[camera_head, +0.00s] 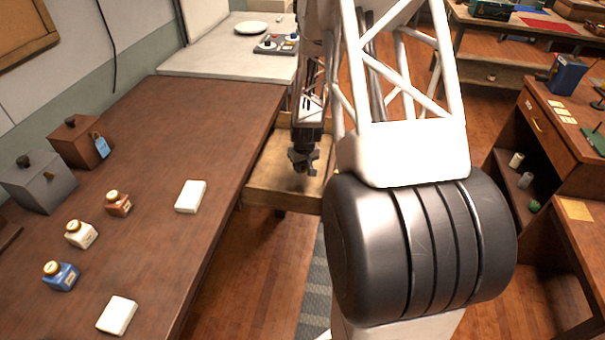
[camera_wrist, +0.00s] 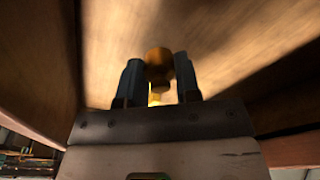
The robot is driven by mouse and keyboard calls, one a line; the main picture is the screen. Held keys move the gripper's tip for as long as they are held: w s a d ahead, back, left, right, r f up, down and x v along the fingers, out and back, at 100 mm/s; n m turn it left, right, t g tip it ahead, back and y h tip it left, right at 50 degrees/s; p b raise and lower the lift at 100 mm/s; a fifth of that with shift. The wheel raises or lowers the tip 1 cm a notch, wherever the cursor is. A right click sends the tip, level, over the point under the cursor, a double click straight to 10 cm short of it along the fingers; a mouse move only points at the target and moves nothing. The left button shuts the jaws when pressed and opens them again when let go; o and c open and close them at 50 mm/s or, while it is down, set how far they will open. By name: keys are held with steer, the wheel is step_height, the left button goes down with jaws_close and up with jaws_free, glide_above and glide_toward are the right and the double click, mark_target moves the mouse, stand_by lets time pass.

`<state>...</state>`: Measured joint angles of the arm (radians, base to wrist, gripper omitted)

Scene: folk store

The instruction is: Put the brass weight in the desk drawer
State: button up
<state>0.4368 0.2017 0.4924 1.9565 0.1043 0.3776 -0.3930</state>
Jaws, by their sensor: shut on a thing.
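The brass weight (camera_wrist: 159,62) shows in the wrist view as a golden, rounded piece between the two fingers of my gripper (camera_wrist: 158,80). My gripper is shut on it. In the head view my gripper (camera_head: 303,160) points down over the open desk drawer (camera_head: 262,190), a light wooden box pulled out from the brown desk (camera_head: 190,110). The weight is hard to make out in the head view. In the wrist view the drawer's wooden floor (camera_wrist: 220,30) lies beyond the weight; I cannot tell whether the weight touches it.
The drawer walls stand close around my gripper.

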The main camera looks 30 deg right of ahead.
mark_target(303, 179)
steer(key=shift+f, duration=1.8)
steer(key=shift+f, duration=0.2)
steer(key=o, duration=1)
steer(key=shift+o, duration=0.2)
steer(key=shift+r, duration=0.1)
step_height(303, 179, up, 12)
steer(key=s, duration=0.1)
steer(key=shift+s, duration=0.2)
steer(key=shift+a+r, duration=0.1)
